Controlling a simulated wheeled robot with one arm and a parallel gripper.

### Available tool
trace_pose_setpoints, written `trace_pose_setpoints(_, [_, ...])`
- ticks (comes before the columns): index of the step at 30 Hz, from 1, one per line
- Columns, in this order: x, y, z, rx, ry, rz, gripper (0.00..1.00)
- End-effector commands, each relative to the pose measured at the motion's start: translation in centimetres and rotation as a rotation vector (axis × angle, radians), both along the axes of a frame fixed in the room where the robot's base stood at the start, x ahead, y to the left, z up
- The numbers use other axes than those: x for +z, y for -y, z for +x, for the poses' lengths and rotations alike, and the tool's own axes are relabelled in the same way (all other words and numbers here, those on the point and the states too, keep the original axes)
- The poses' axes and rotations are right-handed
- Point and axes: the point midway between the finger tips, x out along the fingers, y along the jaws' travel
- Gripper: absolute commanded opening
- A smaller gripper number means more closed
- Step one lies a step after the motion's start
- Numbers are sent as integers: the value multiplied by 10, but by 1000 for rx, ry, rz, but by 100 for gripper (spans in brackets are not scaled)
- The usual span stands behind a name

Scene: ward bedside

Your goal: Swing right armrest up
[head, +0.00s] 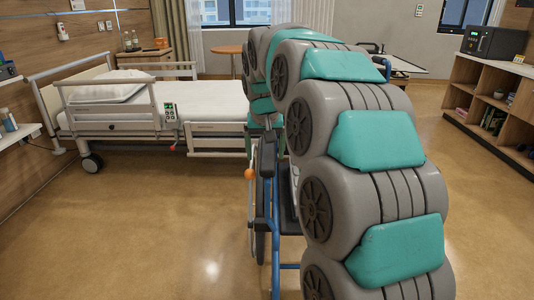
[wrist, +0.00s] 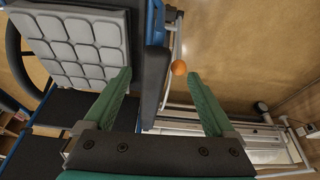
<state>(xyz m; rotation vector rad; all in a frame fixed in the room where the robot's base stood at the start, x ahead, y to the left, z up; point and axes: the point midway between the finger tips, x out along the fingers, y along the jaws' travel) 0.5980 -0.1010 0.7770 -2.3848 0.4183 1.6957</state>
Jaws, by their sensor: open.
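A wheelchair with a blue frame (head: 275,232) stands in the middle of the head view, largely hidden by my arm. Its black armrest pad (head: 267,161) lies level on the bed side. In the wrist view the dark armrest pad (wrist: 153,85) runs beside the grey quilted seat cushion (wrist: 76,46). My gripper (wrist: 159,77) is open, its two green fingers apart on either side of the pad in the picture. I cannot tell whether they touch it. An orange ball (wrist: 179,68) shows beside the pad, near the right finger. The gripper is hidden in the head view.
A hospital bed (head: 170,104) with side rails stands behind and left of the wheelchair. An open shelf unit (head: 490,98) is at the right wall, a bedside cabinet (head: 147,62) at the back left. The floor (head: 150,225) at front left is clear.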

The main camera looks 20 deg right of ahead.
Motion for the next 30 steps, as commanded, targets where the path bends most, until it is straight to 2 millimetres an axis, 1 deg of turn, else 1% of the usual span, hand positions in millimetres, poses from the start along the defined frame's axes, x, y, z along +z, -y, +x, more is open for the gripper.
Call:
trace_pose_setpoints(1, [3,7,13,-17,13,-2,90])
trace_pose_setpoints(3, [10,14,25,-35,35,-4,90])
trace_pose_setpoints(6, [13,20,35,-49,50,-8,90])
trace_pose_setpoints(11, [9,23,41,-57,56,-9,90])
trace_pose_setpoints(14, [2,24,44,-56,55,-9,90])
trace_pose_setpoints(17, [-10,26,47,-56,52,-8,90])
trace_pose_setpoints(24, [-45,31,60,-55,51,-9,90])
trace_pose_setpoints(27, [-53,32,64,-54,56,-9,90])
trace_pose_setpoints(30, [-57,33,66,-54,57,-10,90])
